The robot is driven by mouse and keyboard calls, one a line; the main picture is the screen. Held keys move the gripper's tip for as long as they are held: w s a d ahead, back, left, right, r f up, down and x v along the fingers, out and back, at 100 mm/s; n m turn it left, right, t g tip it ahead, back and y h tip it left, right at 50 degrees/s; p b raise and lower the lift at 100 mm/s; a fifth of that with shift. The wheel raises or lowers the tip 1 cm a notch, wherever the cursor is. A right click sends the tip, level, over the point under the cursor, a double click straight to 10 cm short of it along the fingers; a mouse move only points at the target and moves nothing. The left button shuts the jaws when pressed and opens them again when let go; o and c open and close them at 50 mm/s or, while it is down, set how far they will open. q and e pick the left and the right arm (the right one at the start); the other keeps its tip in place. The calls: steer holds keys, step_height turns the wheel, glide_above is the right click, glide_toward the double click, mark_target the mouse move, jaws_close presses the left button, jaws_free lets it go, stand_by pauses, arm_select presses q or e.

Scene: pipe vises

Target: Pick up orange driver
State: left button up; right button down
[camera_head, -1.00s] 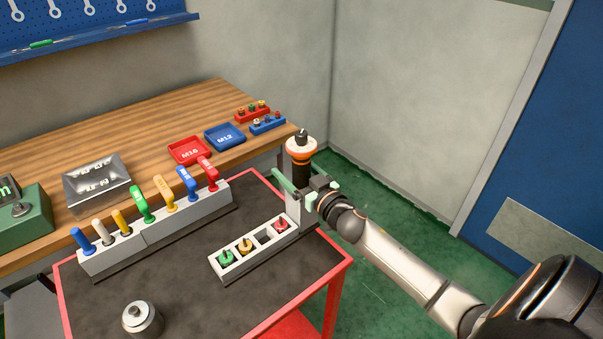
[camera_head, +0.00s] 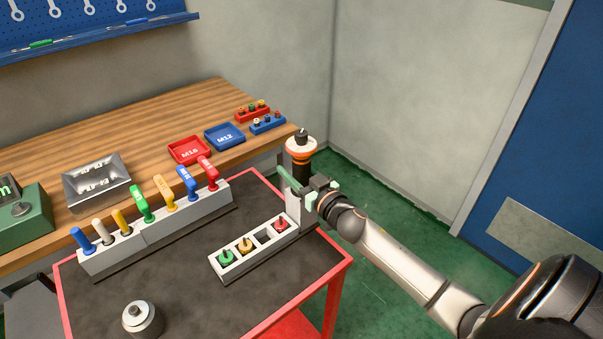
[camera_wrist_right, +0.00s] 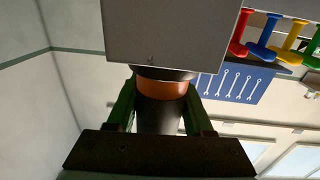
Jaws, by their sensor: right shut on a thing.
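The orange driver (camera_head: 301,149) stands upright at the right end of the cart, with a black body, an orange band, a white ring and a dark tip on top. My right gripper (camera_head: 292,183) is shut on its dark lower body, with the arm reaching in from the right. In the right wrist view the driver (camera_wrist_right: 163,88) shows its orange band and black body between the two green fingers of the gripper (camera_wrist_right: 158,112). A pale grey block covers the part beyond the band there. My left gripper is not in view.
A white holder (camera_head: 262,248) with green, yellow and red pieces sits beside the driver on the red-edged cart (camera_head: 190,272). A rack of coloured handles (camera_head: 160,232) stands left. Red (camera_head: 188,151) and blue (camera_head: 225,136) trays lie on the wooden bench.

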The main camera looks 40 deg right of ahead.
steer(key=shift+r, duration=0.15)
steer(key=shift+r, duration=0.1)
steer(key=shift+r, duration=0.6)
arm_select(q)
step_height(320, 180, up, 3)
steer(key=p, duration=0.3)
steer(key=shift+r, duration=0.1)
arm_select(e)
step_height(320, 180, up, 17)
steer(key=shift+f, duration=0.15)
